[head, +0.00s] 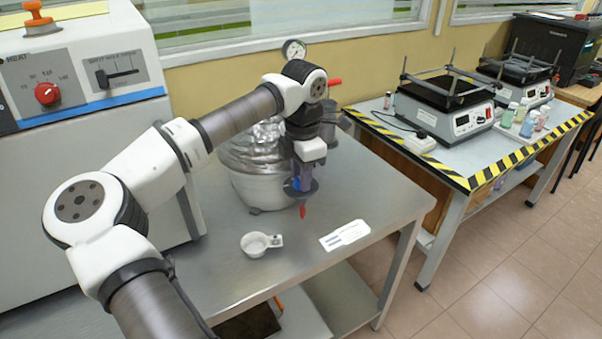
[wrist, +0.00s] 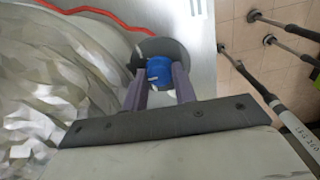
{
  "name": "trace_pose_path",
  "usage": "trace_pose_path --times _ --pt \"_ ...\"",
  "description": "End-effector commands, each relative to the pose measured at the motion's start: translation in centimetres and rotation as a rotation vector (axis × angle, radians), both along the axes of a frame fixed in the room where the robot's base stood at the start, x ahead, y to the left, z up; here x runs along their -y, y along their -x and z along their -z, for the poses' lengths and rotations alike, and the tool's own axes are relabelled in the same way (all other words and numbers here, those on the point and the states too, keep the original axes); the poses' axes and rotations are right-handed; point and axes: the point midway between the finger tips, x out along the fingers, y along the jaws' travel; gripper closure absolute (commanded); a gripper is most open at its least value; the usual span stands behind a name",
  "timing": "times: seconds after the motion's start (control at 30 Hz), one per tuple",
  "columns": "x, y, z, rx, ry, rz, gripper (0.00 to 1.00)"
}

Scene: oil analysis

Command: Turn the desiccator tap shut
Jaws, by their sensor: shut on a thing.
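My gripper (head: 302,180) points down in front of a pale bowl-shaped vessel (head: 262,190) with crinkled foil on its upper part, which looks like the desiccator. In the wrist view, my gripper (wrist: 160,90) has its fingers on both sides of a blue piece (wrist: 159,70) and is shut on it. A dark round disc (wrist: 150,50) lies just beyond the blue piece. A red tip (head: 302,211) shows under the disc in the head view. I cannot tell whether the blue piece is the tap. My arm partly hides the vessel.
A small white handled cup (head: 254,245) and a white label sheet (head: 345,235) lie on the metal bench (head: 390,197). A round gauge (head: 293,50) and a red lever (head: 335,82) show behind my arm. A large oven-like unit (head: 80,110) stands left.

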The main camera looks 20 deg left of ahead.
Motion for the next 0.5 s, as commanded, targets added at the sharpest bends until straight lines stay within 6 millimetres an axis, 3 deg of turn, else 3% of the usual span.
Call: trace_pose_path --times 0.03,0.17,0.5 --pt "0.01 -0.08 -0.13 0.004 0.000 0.000 0.69" --pt "0.01 -0.05 -0.10 0.003 0.000 0.000 0.52" --pt "0.00 -0.04 -0.28 0.002 -0.001 -0.001 0.51"
